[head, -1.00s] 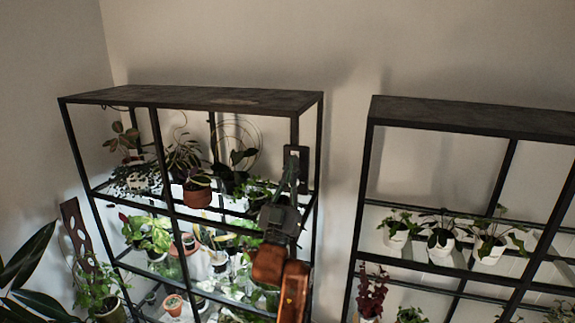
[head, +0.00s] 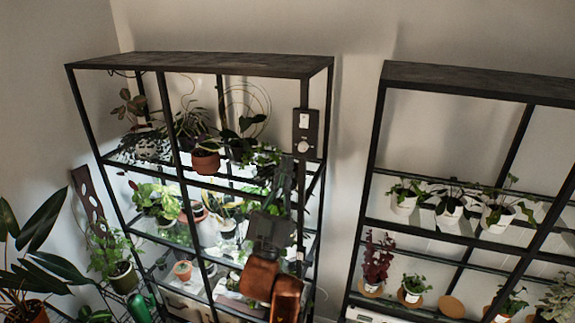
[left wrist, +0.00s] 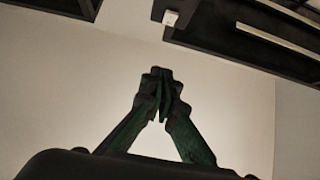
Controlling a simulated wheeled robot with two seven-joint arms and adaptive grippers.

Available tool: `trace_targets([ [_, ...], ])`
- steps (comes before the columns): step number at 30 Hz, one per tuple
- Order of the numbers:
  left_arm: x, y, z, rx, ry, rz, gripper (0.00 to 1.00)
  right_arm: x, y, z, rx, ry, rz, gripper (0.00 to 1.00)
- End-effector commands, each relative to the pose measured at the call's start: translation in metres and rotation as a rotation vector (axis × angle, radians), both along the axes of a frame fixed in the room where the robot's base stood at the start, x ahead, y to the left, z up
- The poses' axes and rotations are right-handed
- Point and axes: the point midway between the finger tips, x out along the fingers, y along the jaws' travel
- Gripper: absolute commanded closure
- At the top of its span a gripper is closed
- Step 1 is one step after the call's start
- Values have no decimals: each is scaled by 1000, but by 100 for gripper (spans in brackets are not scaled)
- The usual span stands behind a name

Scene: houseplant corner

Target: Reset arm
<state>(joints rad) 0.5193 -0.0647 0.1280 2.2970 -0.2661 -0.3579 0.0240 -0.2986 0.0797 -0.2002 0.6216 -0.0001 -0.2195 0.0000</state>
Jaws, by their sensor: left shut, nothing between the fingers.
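My left gripper (head: 284,178) is in front of the right side of the left plant shelf (head: 200,63), below a dark switch panel (head: 306,134) on the shelf's right post. My orange arm link shows below it. In the left wrist view the left gripper (left wrist: 163,75) has its fingertips together with nothing between them. The switch panel also shows in the left wrist view (left wrist: 174,20), apart from the fingertips. My right gripper is in neither view.
The left shelf holds several potted plants, including a terracotta pot (head: 206,162). A second black shelf (head: 480,80) with white pots (head: 449,210) stands to the right. A large leafy plant (head: 40,225) is at the far left. A gap of bare wall separates the shelves.

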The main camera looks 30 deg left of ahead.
Motion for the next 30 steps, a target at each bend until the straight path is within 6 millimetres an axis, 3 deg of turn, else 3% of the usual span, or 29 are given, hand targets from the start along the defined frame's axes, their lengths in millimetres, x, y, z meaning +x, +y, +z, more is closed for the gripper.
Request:
trace_targets([
  [11, 0, 0, 0, 0, 0, 0, 100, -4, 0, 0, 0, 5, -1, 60],
  [14, 9, -1, -8, 2, 21, -3, 100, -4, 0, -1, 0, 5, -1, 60],
  [16, 25, -4, -26, 8, 61, -8, 100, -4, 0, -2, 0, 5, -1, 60],
  [20, 73, -12, -87, 24, 190, -25, 100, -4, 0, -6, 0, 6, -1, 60],
  [24, 125, -21, -176, 41, 356, -49, 100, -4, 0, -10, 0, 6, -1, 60],
  [26, 142, -24, -216, 47, 425, -58, 100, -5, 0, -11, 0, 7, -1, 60],
  [30, 171, -29, -315, 56, 585, -78, 100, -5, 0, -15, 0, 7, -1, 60],
])
